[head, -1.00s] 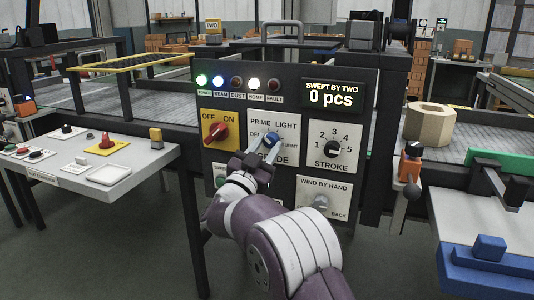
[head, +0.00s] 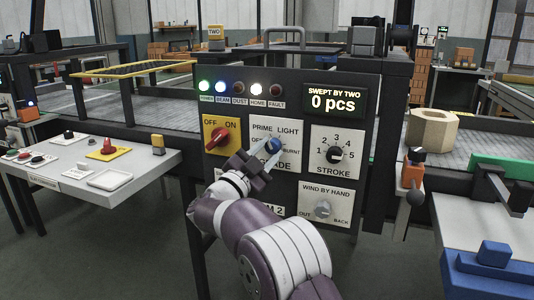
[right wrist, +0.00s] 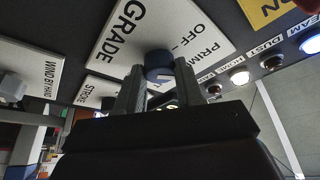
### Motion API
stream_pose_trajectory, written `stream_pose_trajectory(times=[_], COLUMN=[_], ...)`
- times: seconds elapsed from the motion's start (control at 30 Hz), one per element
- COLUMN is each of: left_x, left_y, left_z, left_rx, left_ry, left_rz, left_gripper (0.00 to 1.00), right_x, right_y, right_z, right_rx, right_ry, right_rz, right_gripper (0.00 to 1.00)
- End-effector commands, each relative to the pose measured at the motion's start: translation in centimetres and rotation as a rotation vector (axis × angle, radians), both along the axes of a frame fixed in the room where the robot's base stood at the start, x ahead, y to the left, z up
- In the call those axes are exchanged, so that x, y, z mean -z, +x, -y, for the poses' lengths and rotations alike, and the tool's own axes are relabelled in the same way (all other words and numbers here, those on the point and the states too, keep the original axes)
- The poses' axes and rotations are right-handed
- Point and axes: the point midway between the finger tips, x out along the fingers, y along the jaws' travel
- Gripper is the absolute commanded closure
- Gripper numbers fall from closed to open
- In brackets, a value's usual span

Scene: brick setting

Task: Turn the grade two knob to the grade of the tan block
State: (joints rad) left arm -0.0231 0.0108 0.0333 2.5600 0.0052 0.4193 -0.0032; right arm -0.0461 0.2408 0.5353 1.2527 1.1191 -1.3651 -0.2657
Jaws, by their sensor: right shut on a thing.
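The grade two knob (head: 274,146) is a blue dial on a white GRADE plate, with OFF, PRIME, LIGHT and BURNT marked around it. In the right wrist view the knob (right wrist: 158,66) sits between the two fingers (right wrist: 160,80). The gripper hides part of the plate, and I cannot tell exactly which mark the knob points at. The tan block (head: 432,128), a ring-like piece with flat sides and a hole, rests on the conveyor at the right. My left gripper is out of view.
Close by on the panel are a red OFF/ON switch (head: 219,138), a STROKE knob (head: 336,154) and a WIND BY HAND knob (head: 323,209). The display (head: 333,101) reads 0 pcs. A white side table (head: 130,170) stands at the left.

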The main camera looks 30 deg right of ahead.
Motion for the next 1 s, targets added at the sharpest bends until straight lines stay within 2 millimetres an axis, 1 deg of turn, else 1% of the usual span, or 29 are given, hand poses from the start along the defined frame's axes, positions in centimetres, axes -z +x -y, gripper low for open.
stream_pose_trajectory(times=[0.2, 0.23, 0.27, 0.3, 0.57, 0.67, 0.77, 0.9, 1.0], left_x=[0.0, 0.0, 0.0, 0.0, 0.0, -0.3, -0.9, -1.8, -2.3], left_y=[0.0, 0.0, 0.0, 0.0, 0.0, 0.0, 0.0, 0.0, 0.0], left_z=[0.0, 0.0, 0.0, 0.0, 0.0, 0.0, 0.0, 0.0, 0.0], left_rx=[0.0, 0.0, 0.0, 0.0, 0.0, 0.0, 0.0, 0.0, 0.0], left_ry=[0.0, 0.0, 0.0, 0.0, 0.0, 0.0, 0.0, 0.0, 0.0], left_rz=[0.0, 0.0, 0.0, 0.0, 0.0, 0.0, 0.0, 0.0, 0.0], left_gripper=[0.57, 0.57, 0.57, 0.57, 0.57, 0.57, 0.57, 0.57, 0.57], right_x=[0.1, 0.1, 0.1, 0.1, 0.0, 0.1, 0.5, 1.6, 2.4], right_y=[0.0, 0.0, 0.0, 0.0, 0.0, -0.2, -1.0, -2.6, -3.7], right_z=[0.0, 0.0, 0.0, 0.0, 0.0, -0.6, -2.4, -5.8, -8.0], right_rx=[-0.001, -0.001, -0.001, 0.0, 0.0, -0.002, -0.003, -0.005, -0.004], right_ry=[0.0, 0.0, 0.0, 0.0, 0.0, 0.0, -0.002, -0.001, -0.001], right_rz=[-0.003, -0.003, -0.003, -0.002, -0.001, -0.002, -0.004, -0.005, -0.003], right_gripper=[0.94, 0.6, 0.5, 0.37, 0.37, 0.37, 0.37, 0.37, 0.37])
